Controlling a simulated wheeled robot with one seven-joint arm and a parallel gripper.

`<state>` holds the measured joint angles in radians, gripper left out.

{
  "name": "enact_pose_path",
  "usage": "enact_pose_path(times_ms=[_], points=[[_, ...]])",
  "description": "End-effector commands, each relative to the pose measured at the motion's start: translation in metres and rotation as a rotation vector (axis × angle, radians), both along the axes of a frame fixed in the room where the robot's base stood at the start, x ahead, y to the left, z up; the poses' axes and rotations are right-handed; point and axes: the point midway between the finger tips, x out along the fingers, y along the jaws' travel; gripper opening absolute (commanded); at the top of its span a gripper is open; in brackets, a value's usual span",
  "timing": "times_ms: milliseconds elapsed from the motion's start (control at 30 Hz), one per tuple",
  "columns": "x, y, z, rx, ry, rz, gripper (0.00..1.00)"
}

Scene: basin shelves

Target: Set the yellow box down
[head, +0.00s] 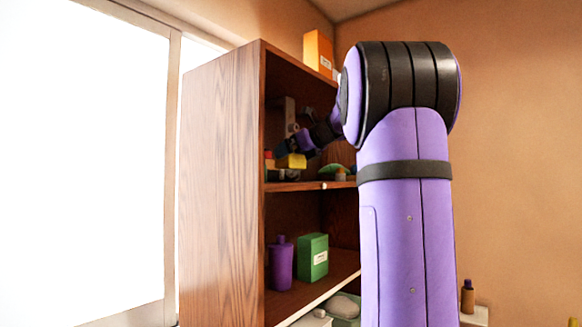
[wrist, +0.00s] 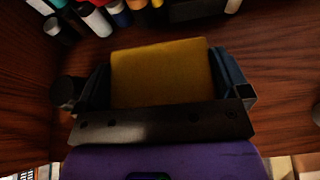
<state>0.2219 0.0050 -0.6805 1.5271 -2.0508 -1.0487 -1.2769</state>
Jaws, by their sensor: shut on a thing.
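The yellow box (wrist: 160,75) is held between the two fingers of my gripper (wrist: 160,85) in the wrist view, and it fills most of the space between them. In the head view the yellow box (head: 292,161) shows small inside the upper compartment of the wooden shelf unit (head: 222,190), with my gripper (head: 300,148) at its right. The box is just above the shelf board (head: 310,185); I cannot tell whether it touches the board. My arm hides part of the compartment.
Several bottles (wrist: 97,20) stand at the back of the board in the wrist view. A green-topped thing (head: 333,172) sits to the right. Below stand a purple bottle (head: 281,262) and a green box (head: 312,257). An orange box (head: 318,54) is on top.

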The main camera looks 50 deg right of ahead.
Motion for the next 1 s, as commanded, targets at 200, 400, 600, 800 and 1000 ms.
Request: enact_pose_path(times_ms=[200,400,600,800,1000], points=[[0.008,-0.005,-0.001,-0.001,0.0,-0.001,0.61],[0.01,-0.006,-0.027,0.002,0.001,0.002,0.61],[0.009,-0.006,-0.036,0.0,-0.001,0.001,0.61],[0.009,-0.006,-0.037,0.0,-0.001,0.001,0.61],[0.009,-0.006,-0.038,0.0,-0.001,0.001,1.0]])
